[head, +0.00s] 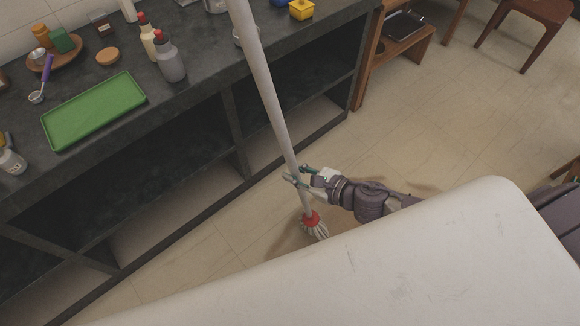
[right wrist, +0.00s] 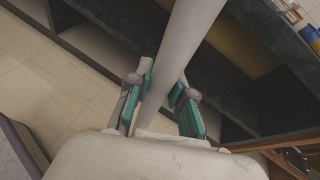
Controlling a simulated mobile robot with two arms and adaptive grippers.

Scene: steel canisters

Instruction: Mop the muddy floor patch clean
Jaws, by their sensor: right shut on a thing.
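The mop (head: 271,100) stands nearly upright, with a long pale handle, a red collar and whitish strands at the floor. My right gripper (head: 298,177) is shut on the lower part of the handle, above the red collar. In the right wrist view the teal fingers of the right gripper (right wrist: 161,98) sit on either side of the mop handle (right wrist: 184,50). A faint brownish area of floor (head: 286,243) shows beside the mop strands; I cannot tell whether it is mud or shadow. My left gripper is not in view.
A dark counter (head: 190,100) with open shelves runs along the left, close to the mop. It bears a green tray (head: 95,109), bottles and small items. A wooden shelf unit (head: 405,55) and a stool (head: 540,12) stand at the back right. Tiled floor (head: 450,120) is open at right.

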